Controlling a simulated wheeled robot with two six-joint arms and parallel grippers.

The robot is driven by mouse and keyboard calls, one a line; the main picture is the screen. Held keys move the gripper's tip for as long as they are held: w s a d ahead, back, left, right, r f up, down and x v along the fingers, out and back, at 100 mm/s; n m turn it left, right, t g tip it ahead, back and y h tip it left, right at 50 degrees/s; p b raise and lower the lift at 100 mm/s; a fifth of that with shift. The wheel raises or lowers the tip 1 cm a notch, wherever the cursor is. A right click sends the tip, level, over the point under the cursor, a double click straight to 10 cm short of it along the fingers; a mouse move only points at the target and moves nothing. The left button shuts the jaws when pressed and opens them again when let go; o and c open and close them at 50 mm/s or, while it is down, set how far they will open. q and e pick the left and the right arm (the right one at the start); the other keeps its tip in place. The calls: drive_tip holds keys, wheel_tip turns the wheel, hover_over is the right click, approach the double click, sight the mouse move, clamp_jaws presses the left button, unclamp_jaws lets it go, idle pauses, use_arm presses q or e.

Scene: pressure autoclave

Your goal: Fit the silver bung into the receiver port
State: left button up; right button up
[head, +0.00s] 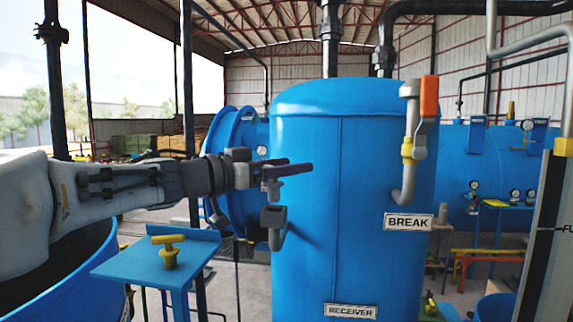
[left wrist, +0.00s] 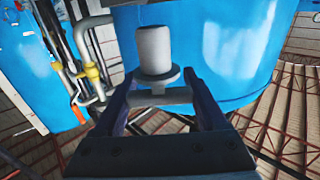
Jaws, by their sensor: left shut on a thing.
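My left gripper (head: 290,167) reaches in from the left in front of the blue receiver tank (head: 335,160). It is shut on the silver bung (head: 272,187), which hangs below the fingers and looks grey here. In the left wrist view the bung (left wrist: 155,50) shows as a plain grey cylinder with a round flange, its grip part between the two dark fingers (left wrist: 160,98). The receiver port (head: 274,216) is a dark grey upturned elbow on the tank's left side. The bung is above the port and apart from it. My right gripper is not in view.
A blue stand (head: 120,266) at lower left carries a yellow T-handled piece (head: 168,252). A grey pipe with an orange-handled valve (head: 429,96) runs down the tank's right side above the BREAK sign (head: 408,222). A horizontal blue vessel (head: 225,150) stands behind the arm.

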sight(279, 189)
use_arm(q)
drive_tip(key=shift+f+b, duration=1.3)
drive_tip(key=shift+f, duration=0.75)
drive_tip(key=o, duration=1.3)
drive_tip(key=shift+o, duration=0.2)
drive_tip(key=b+v, duration=0.3)
drive_tip(key=v, duration=0.7)
drive_tip(key=shift+a+b, duration=0.2)
drive_tip(key=shift+b, duration=0.2)
drive_tip(key=shift+s+d, duration=0.1)
